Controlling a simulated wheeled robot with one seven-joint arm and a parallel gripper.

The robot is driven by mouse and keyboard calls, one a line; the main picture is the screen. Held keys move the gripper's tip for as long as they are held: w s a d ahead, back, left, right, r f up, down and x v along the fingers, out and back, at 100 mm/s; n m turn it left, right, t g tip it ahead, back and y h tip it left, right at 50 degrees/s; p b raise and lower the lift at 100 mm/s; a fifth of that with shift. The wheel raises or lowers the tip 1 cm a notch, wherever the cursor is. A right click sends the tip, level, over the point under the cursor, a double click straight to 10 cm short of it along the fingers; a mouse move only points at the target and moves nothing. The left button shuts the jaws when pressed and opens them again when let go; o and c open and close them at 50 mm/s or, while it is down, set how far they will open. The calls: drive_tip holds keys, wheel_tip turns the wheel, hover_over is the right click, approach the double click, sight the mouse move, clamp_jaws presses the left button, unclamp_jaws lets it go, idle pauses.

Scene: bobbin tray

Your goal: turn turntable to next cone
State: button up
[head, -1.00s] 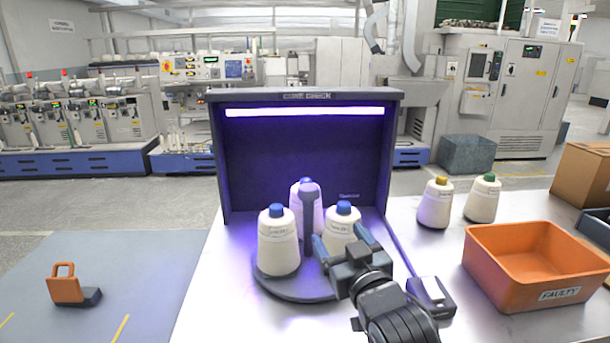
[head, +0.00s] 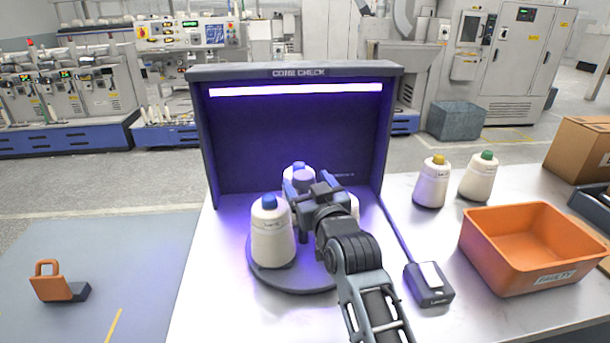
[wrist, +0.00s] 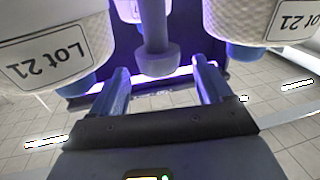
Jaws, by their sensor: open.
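The dark round turntable (head: 285,284) stands in front of the cone-check booth. A white cone with a blue top (head: 272,238) stands at its left, with another (head: 299,168) at the back. A third (head: 354,207) at the right is mostly hidden by my gripper. My gripper (head: 303,187) is open over the middle of the turntable, by the grey centre post. In the wrist view the post's rounded knob (wrist: 157,62) lies ahead, between the lines of my two open fingers (wrist: 162,86). "Lot 21" labels show on a cone at left (wrist: 55,52) and one at right (wrist: 290,22).
The booth (head: 290,130) has a lit purple tube and walls behind the turntable. A small dark box with a cable (head: 430,288) lies right of my arm. A yellow-topped cone (head: 431,187), a green-topped cone (head: 479,180) and an orange "FAULTY" bin (head: 540,272) stand farther right.

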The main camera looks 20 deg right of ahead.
drive_tip(key=shift+w, duration=1.1)
drive_tip(key=shift+c, duration=0.4)
clamp_jaws()
